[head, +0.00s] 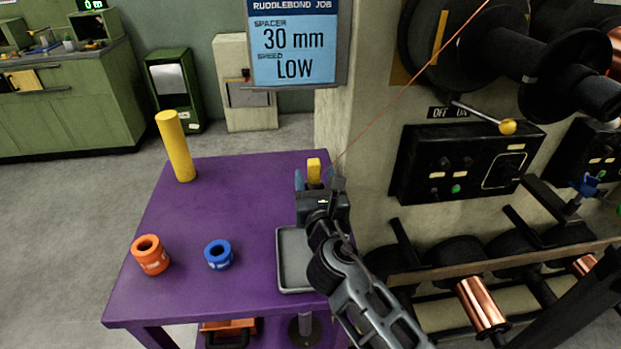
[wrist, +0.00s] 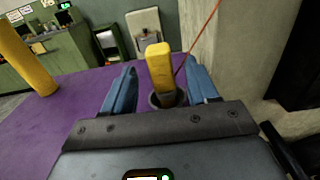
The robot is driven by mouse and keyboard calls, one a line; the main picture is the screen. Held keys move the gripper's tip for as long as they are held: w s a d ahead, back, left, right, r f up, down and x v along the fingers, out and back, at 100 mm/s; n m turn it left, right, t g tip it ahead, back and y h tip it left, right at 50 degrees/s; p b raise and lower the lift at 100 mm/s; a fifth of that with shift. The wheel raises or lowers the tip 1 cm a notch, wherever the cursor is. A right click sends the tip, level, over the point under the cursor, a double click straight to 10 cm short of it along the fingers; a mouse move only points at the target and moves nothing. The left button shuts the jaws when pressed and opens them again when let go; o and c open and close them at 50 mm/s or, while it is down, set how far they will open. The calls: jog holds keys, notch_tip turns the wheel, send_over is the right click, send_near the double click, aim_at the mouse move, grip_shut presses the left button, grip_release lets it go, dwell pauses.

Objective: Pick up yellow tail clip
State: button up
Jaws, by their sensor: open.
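The yellow tail clip (wrist: 160,66) stands upright between the two blue fingers of my gripper (wrist: 163,88) in the wrist view. Its lower end sits in a dark round holder (wrist: 174,98). Gaps show between the clip and both fingers, so my gripper is open around it. In the head view the clip (head: 314,171) shows as a small yellow block just beyond my gripper (head: 313,180), at the far right of the purple table (head: 215,195). My gripper hides the clip's lower part there. A thin copper wire (wrist: 205,27) runs up and right from near the clip.
A yellow cylinder (head: 175,147) stands at the table's far left. An orange spacer (head: 150,255), a blue spacer (head: 218,255) and a grey tray (head: 284,278) are nearer. A pillar (head: 347,125) and a control box (head: 465,165) stand right. The table's middle is clear.

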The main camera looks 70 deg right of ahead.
aim_at(315, 174)
jog(key=p+x, duration=0.1)
jog(key=x, duration=0.2)
jog(key=shift+w+d+r, duration=0.1)
jog(key=shift+d+r, duration=0.05)
jog(key=shift+d, duration=0.2)
jog(key=shift+w+d, duration=0.35)
jog(key=shift+d, duration=0.2)
jog(key=c, duration=1)
jog(key=shift+c, duration=0.3)
